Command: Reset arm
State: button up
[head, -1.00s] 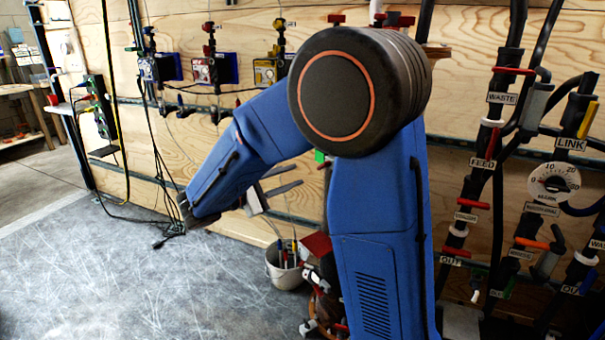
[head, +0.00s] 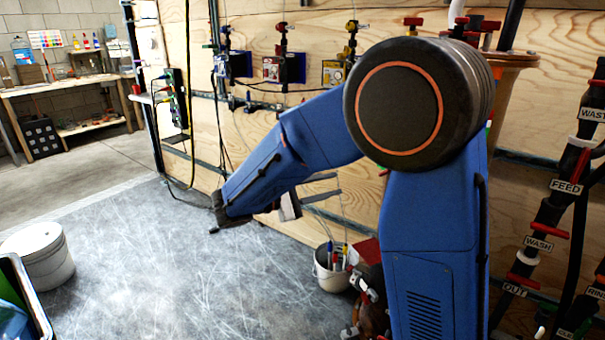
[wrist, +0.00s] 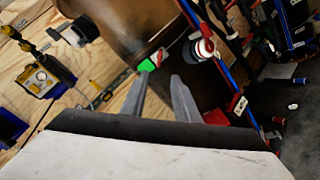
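My blue arm crosses the middle of the head view, bent at its large dark round joint, with the forearm reaching down to the left. My gripper (head: 322,187) shows partly behind the forearm as two flat grey fingers, held apart. In the wrist view my gripper (wrist: 162,77) has its two grey fingers apart with nothing visible between them. Beyond the fingertips are a brown curved vessel (wrist: 130,25) and a green tag (wrist: 148,65). The gripper's body is hidden behind the forearm in the head view.
A plywood wall carries several valves and dosing units (head: 285,68). Labelled pipes (head: 560,190) stand at the right. A small bucket of tools (head: 328,275) is beside my arm's base. A white bucket (head: 40,255) stands at left. The grey floor at centre-left is clear; a workbench (head: 70,85) is behind.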

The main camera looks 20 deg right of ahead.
jog(key=shift+d, duration=0.1)
jog(key=s+d+f+m+g+y, duration=0.2)
jog(key=s+d+y, duration=0.25)
jog(key=s, duration=0.25)
jog(key=s+d+f+m+g+y, duration=0.1)
jog(key=s+d+f+m+y, duration=0.15)
jog(key=s+d, duration=0.35)
jog(key=s+a+f+m+t+y, duration=0.2)
jog(key=s+a+y, duration=0.2)
jog(key=s, duration=0.3)
jog(key=s+a+f+m+t+y, duration=0.2)
jog(key=s+a+m+t+y, duration=0.1)
jog(key=s+y, duration=0.3)
jog(key=shift+s+a+f+y, duration=0.2)
jog(key=shift+s+a+y, duration=0.2)
jog(key=shift+s+a, duration=0.15)
jog(key=shift+m, duration=0.25)
jog(key=shift+s, duration=0.15)
dwell(0.9)
